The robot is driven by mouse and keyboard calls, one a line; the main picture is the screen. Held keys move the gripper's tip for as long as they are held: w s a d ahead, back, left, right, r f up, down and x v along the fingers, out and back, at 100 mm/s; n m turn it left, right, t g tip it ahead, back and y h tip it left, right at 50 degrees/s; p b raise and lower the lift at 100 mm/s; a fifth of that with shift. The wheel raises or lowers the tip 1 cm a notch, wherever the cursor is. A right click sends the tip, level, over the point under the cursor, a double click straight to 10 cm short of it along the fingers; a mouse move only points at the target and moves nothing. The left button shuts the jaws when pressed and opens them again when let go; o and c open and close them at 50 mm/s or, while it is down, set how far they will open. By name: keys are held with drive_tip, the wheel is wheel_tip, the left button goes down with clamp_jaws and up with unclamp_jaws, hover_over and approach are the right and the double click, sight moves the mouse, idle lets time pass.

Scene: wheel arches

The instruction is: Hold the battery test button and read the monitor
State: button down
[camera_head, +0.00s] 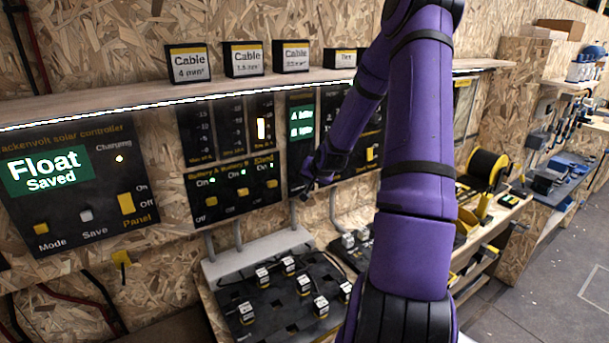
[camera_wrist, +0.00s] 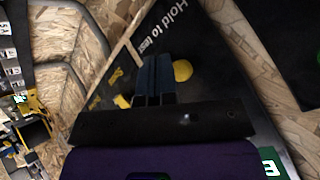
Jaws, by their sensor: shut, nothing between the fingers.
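The battery monitor (camera_head: 301,118) is a dark wall panel with a lit green display; its lines start with A and B, but the values are too small to read. In the wrist view a black panel (camera_wrist: 205,65) reads "Hold to test" beside a round yellow button (camera_wrist: 182,70). A second yellow piece (camera_wrist: 122,101) lies to the left, partly hidden. My gripper (camera_wrist: 155,62) is shut and empty, its fingertips just left of the round button in the picture; I cannot tell whether they touch the panel. In the head view my gripper (camera_head: 306,186) is at the monitor's lower part, hiding the button.
The solar controller (camera_head: 75,185) at left shows "Float Saved". A switch panel (camera_head: 232,190) is left of the monitor. A shelf (camera_head: 130,97) with cable boxes runs above. A board with small blocks (camera_head: 275,290) sits below. My arm covers the wall right of the monitor.

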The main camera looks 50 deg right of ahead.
drive_tip(key=shift+w, duration=0.15)
idle(0.6)
drive_tip(key=shift+w+d, duration=0.1)
drive_tip(key=shift+w, duration=0.2)
drive_tip(key=shift+w+d, duration=0.1)
drive_tip(key=shift+w, duration=0.3)
idle(0.8)
drive_tip(key=shift+s, duration=0.1)
idle(2.1)
drive_tip(key=shift+s+a, duration=0.2)
drive_tip(key=shift+s, duration=0.55)
drive_tip(key=s, duration=0.2)
drive_tip(key=s+a, duration=0.1)
drive_tip(key=s, duration=0.2)
drive_tip(key=shift+a, duration=0.1)
drive_tip(key=shift+w+r, duration=0.1)
idle(0.5)
